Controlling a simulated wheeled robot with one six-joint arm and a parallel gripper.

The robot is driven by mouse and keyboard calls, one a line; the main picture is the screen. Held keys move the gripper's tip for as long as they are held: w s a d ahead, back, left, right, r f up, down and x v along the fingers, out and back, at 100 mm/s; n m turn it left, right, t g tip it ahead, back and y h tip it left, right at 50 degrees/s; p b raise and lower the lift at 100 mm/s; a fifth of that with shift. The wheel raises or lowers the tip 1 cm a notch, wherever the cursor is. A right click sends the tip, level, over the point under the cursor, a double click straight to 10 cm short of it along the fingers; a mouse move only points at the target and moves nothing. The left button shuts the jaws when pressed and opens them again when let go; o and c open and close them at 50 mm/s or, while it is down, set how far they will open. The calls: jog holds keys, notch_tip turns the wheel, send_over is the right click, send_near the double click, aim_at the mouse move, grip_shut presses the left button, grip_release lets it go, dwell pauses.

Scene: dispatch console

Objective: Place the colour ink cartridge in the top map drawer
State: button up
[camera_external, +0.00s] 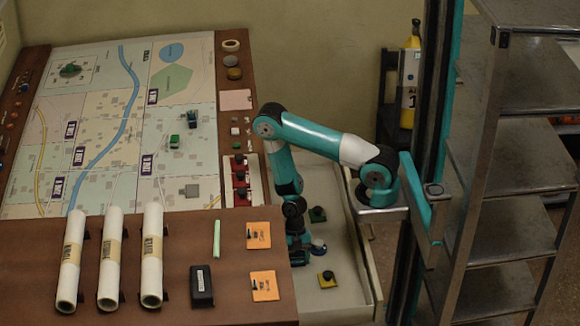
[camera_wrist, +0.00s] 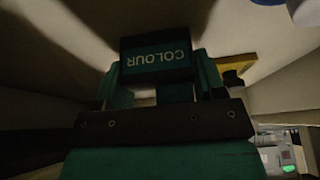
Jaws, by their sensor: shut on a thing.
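The colour ink cartridge (camera_wrist: 156,55) is a dark block with a teal label reading "COLOUR", upside down in the wrist view. My gripper (camera_wrist: 158,85) is shut on it, with a teal finger on each side. In the external view my gripper (camera_external: 299,250) points down into the open drawer (camera_external: 343,298) at the right of the map desk. The cartridge is hidden by the arm there. Pale drawer surfaces surround it in the wrist view; I cannot tell whether it touches the floor.
A black box (camera_external: 202,286), orange packets (camera_external: 264,286) and rolled maps (camera_external: 152,257) lie on the desk. A metal shelf (camera_external: 515,155) stands at right.

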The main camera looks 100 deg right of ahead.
jog(key=o, duration=0.9)
jog(key=shift+f, duration=0.1)
jog(key=p+v, duration=0.1)
jog(key=v, duration=1.1)
